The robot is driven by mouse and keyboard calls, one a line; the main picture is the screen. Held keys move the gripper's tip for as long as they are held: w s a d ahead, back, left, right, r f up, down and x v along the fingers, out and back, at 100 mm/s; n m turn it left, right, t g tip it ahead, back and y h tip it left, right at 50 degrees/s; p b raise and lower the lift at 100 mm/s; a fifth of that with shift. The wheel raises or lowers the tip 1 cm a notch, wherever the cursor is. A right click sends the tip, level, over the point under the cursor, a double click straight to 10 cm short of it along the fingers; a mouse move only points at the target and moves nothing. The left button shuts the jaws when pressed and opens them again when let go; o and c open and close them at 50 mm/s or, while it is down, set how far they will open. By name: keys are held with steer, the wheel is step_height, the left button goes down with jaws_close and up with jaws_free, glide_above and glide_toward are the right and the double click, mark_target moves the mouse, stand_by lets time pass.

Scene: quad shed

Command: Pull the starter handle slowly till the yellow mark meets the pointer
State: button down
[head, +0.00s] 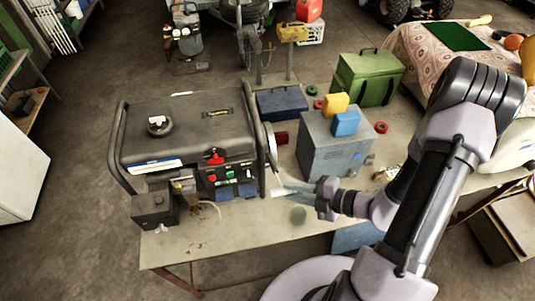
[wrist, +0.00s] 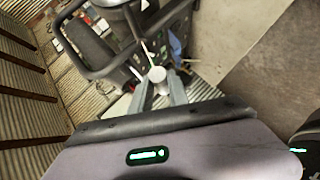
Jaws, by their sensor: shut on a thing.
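The generator (head: 190,135), dark with a tubular frame, stands on the left part of the bench. A pale round starter housing (head: 270,138) shows edge-on at its right side. My gripper (head: 284,189) is just right of the generator's lower right corner, low over the bench. In the wrist view my gripper (wrist: 159,94) is shut on a pale, round-ended starter handle (wrist: 157,75). A thin pale line, probably the cord, runs up from the handle toward the generator (wrist: 100,65). I cannot make out the yellow mark or the pointer in either view.
A grey box (head: 330,150) with a yellow and a blue item on top stands right of the generator, behind my gripper. A green case (head: 367,78) and a dark blue box (head: 281,104) are farther back. The front of the bench (head: 240,235) is mostly clear.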

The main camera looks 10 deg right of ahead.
steer(key=s+r+p, duration=0.4)
steer(key=s+p, duration=0.1)
steer(key=s, duration=0.6)
steer(key=shift+a, duration=0.15)
stand_by(2.2)
steer(key=w+f+b, duration=0.1)
steer(key=w+f, duration=0.2)
steer(key=w, duration=0.5)
steer(key=w+f+b, duration=0.2)
steer(key=w+f, duration=0.1)
steer(key=w, duration=0.5)
steer(key=shift+w+f, duration=0.15)
steer(key=shift+w, duration=0.25)
steer(key=c, duration=1.2)
jaws_free()
